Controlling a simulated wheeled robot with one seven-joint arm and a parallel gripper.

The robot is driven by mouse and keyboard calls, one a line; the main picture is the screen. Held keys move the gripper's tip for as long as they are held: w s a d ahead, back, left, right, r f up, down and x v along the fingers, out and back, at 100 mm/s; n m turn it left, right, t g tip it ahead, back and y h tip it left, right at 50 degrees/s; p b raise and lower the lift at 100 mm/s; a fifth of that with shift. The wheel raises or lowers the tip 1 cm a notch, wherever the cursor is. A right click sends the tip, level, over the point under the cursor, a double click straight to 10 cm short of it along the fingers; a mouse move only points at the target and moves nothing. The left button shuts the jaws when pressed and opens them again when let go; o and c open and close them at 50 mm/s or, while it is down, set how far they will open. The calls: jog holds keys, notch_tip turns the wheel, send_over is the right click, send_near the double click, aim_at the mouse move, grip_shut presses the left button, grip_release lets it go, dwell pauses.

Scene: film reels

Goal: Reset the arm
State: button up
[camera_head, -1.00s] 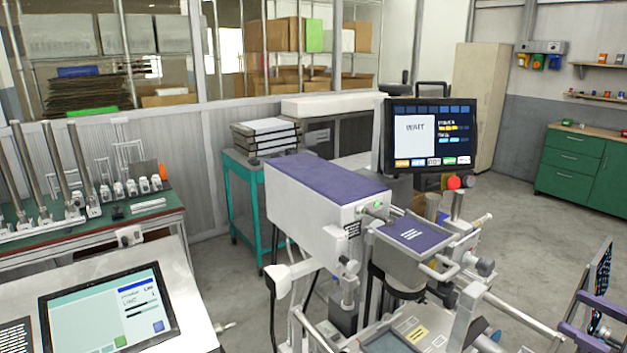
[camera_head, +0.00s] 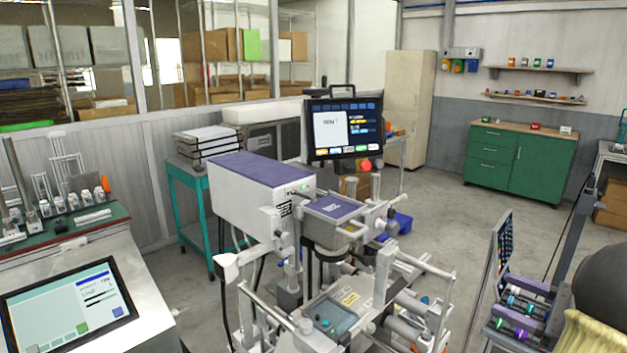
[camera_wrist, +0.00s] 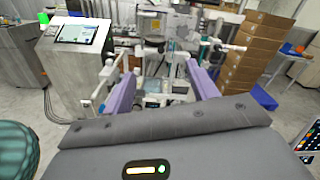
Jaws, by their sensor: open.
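My gripper (camera_wrist: 159,72) shows in the wrist view as two purple fingers set wide apart. Nothing is held between them. Beyond the fingers, the film machine with its rails and rollers (camera_wrist: 160,85) stands at a distance. In the head view the same machine has a white housing with a purple top (camera_head: 245,168) and a screen on an arm (camera_head: 343,127). I cannot make out my gripper in the head view.
A bench with a tablet screen (camera_head: 70,305) stands at the left, with a teal cart (camera_head: 190,215) behind it. Green drawers (camera_head: 525,165) stand at the back right. A rack with coloured reels (camera_head: 518,315) is at the lower right. Open floor (camera_head: 440,215) lies between.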

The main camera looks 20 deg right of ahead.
jog(key=a+f+n+g+h+p, duration=0.2)
jog(key=a+f+n+g+h, duration=0.2)
jog(key=a+n, duration=0.9)
jog(key=w+a+f+n+g+h+p, duration=0.1)
jog(key=a+f+n+g+h+p, duration=0.2)
jog(key=a+f+n+g, duration=0.6)
jog(key=a+n+h, duration=0.2)
jog(key=a+n, duration=0.2)
jog(key=a, duration=0.6)
jog(key=shift+w+f, duration=0.15)
jog(key=shift+w, duration=0.1)
